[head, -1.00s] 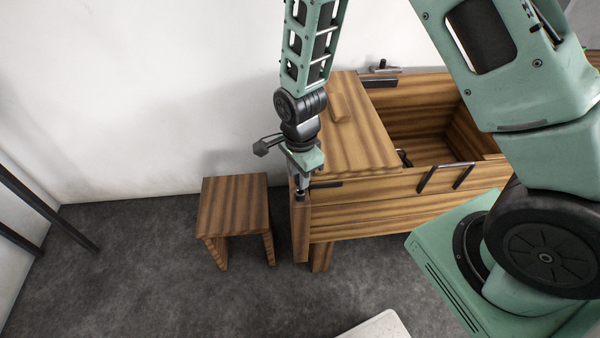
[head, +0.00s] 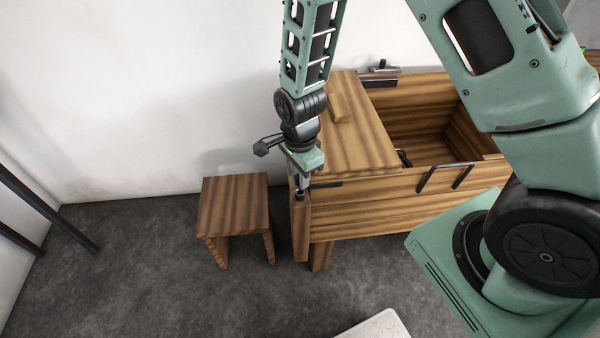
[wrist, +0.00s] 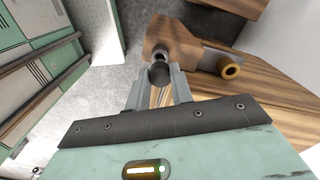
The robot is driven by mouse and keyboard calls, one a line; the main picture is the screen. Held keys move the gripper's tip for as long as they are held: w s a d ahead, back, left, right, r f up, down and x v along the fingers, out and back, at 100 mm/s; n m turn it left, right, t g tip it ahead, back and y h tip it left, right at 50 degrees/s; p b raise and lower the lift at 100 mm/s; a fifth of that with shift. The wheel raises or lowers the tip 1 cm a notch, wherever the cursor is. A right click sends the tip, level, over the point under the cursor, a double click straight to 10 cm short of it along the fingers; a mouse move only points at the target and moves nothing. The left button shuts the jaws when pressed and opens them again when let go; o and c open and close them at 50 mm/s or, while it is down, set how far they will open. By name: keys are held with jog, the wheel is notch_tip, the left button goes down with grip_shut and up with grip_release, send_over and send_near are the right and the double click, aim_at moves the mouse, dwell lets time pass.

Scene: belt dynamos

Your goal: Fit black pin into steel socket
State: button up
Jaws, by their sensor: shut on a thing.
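My gripper (wrist: 160,90) is shut on the black pin (wrist: 160,74), whose dark round end shows between the fingertips in the wrist view. The steel socket (wrist: 160,53) is a grey ring on a wooden block, just beyond the pin. The pin overlaps the socket's near edge in that view, and I cannot tell whether they touch. In the head view my gripper (head: 301,184) points down at the left front corner of the wooden bench, where the socket is too small to make out.

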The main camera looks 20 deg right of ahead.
jog(key=shift+f+b, duration=1.1)
jog(key=shift+f, duration=0.6)
jog(key=o, duration=1)
jog(key=shift+o, duration=0.2)
jog(key=shift+r, duration=0.1)
notch_tip(320, 180, up, 17)
jog(key=shift+r, duration=0.15)
